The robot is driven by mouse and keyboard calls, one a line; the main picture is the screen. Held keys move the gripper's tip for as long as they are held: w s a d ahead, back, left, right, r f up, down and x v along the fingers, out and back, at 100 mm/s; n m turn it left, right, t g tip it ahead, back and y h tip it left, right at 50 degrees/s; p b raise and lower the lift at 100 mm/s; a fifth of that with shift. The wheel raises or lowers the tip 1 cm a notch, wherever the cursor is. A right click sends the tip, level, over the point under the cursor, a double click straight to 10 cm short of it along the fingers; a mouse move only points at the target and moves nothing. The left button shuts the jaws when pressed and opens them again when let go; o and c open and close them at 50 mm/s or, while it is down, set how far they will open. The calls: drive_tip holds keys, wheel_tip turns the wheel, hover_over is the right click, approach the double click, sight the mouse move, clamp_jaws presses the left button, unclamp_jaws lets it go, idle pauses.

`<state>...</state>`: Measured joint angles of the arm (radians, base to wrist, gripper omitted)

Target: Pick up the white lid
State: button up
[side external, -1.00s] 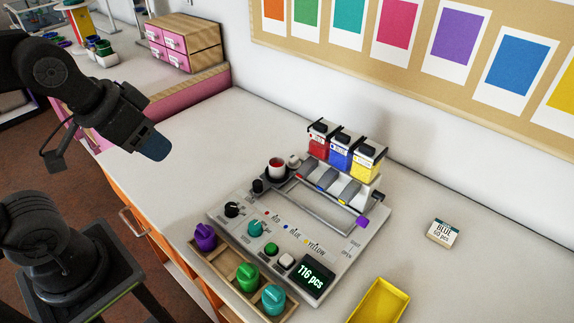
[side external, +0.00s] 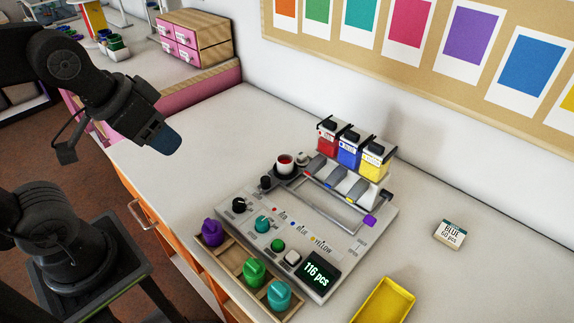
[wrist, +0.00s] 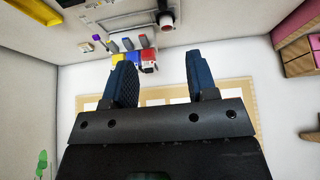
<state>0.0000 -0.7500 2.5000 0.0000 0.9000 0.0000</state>
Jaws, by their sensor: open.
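No part is plainly marked as the white lid. A small pale piece (side external: 302,158) stands beside the white cup with red contents (side external: 285,164) at the back left of the grey bead machine (side external: 345,262); it is too small to tell if it is a lid. A white rounded block (side external: 292,258) sits on the machine's front, beside the green button. My gripper (side external: 167,143) is high at the left, apart from the machine. In the wrist view, my gripper (wrist: 159,58) has its two blue fingers spread with nothing between them; the cup (wrist: 167,20) shows beyond.
Red, blue and yellow bead boxes (side external: 350,150) stand behind the machine. A wooden tray (side external: 229,262) with purple, green and teal knobs lies in front. The table's left part is clear.

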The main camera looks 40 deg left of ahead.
drive_tip(key=shift+w+r, duration=0.1)
drive_tip(key=shift+c, duration=0.6)
drive_tip(key=g, duration=0.4)
hover_over(302, 156)
drive_tip(key=f, duration=2.1)
drive_tip(key=shift+s+d, duration=0.1)
drive_tip(key=shift+s, duration=0.25)
drive_tip(key=shift+w+f, duration=0.2)
drive_tip(key=shift+f, duration=1.25)
drive_tip(key=shift+w+f, duration=0.15)
drive_tip(key=shift+f, duration=1.3)
drive_tip(key=shift+c, duration=0.2)
clamp_jaws()
